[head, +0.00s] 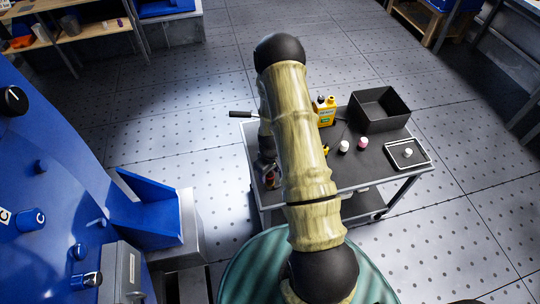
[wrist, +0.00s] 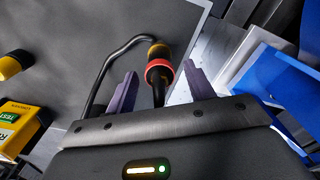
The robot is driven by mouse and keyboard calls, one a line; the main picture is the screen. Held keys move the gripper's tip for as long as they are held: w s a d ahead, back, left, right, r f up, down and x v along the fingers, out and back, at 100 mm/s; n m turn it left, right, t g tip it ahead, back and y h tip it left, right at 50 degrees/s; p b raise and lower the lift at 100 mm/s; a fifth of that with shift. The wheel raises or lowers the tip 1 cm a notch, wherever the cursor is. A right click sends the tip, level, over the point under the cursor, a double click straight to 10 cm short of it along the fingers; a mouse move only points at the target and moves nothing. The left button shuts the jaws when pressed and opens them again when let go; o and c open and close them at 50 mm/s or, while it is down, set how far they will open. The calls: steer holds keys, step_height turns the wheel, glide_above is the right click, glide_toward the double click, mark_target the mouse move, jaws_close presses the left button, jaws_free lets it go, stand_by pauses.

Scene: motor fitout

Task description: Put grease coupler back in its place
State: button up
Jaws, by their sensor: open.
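What looks like the grease coupler (wrist: 158,53), a dark-tipped orange-yellow piece with a red collar, is on the grey cart top in the wrist view. A black hose (wrist: 112,56) curves beside it, and a dark stem runs from its collar toward my gripper. My gripper (wrist: 160,76) is open, with its purple fingers on either side of the collar and stem. I cannot tell whether they touch. In the head view, my gripper (head: 267,158) is partly hidden by my arm above the cart's left end. The coupler's place cannot be made out.
The cart (head: 385,180) holds a yellow container (head: 325,112), a black bin (head: 380,108), a white bottle (head: 344,147), a pink-topped one (head: 362,144) and a small tray (head: 394,160). A yellow TEST-labelled box (wrist: 15,130) lies left in the wrist view. Blue equipment (head: 150,205) stands left of the cart.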

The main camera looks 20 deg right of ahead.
step_height(320, 180, up, 11)
steer(key=shift+r, duration=0.15)
steer(key=shift+s, duration=0.1)
stand_by(0.9)
steer(key=s+a+r+m+p, duration=0.1)
steer(key=s+a+r, duration=0.2)
steer(key=r, duration=0.5)
steer(key=s+a+r+m+t+p, duration=0.1)
steer(key=s+a+r+p, duration=0.1)
steer(key=s+r, duration=0.3)
steer(key=s+a+r+m+t+p, duration=0.1)
steer(key=s+a+r, duration=0.3)
steer(key=r, duration=0.7)
steer(key=shift+a+m+p, duration=0.25)
steer(key=shift+m+p, duration=0.05)
steer(key=shift+p, duration=0.15)
steer(key=shift+s, duration=0.1)
steer(key=shift+c, duration=1.4)
steer(key=shift+d, duration=0.1)
steer(key=shift+c, duration=0.4)
